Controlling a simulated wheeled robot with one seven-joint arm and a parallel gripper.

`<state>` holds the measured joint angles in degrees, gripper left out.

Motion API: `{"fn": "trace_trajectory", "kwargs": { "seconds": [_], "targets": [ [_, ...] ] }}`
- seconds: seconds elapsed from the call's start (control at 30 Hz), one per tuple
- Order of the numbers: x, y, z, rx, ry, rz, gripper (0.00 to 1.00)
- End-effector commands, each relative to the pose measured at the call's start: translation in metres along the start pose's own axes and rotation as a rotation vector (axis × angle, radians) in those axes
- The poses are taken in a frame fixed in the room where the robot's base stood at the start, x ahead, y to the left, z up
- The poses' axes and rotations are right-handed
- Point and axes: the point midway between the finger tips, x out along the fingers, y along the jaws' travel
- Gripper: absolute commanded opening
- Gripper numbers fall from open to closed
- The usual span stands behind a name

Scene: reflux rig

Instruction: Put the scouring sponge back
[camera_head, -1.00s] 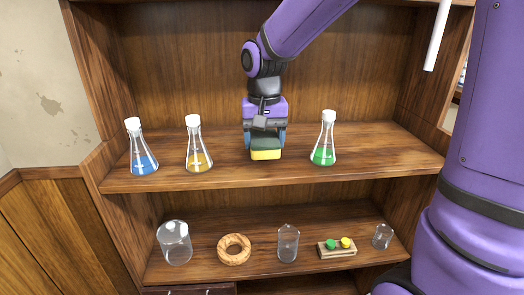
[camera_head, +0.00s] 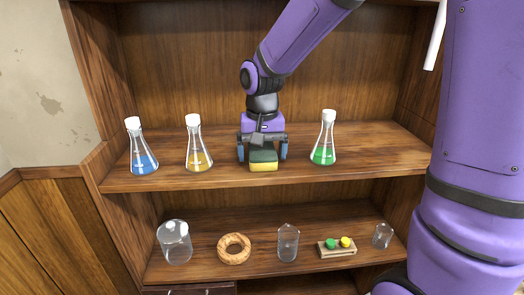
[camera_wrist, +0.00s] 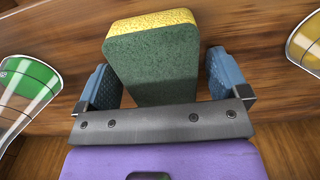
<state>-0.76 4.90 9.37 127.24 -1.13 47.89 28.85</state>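The scouring sponge (camera_head: 263,160) is a block with a dark green scouring side and a yellow side. It rests on the upper shelf, near the front edge, between the yellow flask and the green flask. My gripper (camera_head: 262,152) is over it, reaching down from above. In the wrist view the sponge (camera_wrist: 155,62) stands between the two blue fingers of my gripper (camera_wrist: 164,82). A gap shows on each side, so the fingers are open and apart from it.
On the upper shelf (camera_head: 375,152) stand a blue flask (camera_head: 143,160), a yellow flask (camera_head: 199,158) and a green flask (camera_head: 324,153). The lower shelf holds a glass jar (camera_head: 174,245), a cork ring (camera_head: 234,248), beakers (camera_head: 288,245) and a small wooden rack (camera_head: 337,249).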

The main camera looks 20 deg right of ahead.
Motion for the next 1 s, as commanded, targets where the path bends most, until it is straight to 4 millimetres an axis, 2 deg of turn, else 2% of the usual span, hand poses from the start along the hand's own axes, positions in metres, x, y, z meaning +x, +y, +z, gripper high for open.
{"fn": "trace_trajectory", "kwargs": {
  "seconds": [0.23, 0.63, 1.0],
  "targets": [
    [-0.006, 0.000, 0.000, 0.000, 0.002, -0.001, 0.93],
    [-0.064, 0.000, -0.001, 0.000, 0.004, -0.001, 0.93],
    [-0.083, 0.005, 0.006, -0.009, 0.017, -0.004, 0.93]
  ]
}}
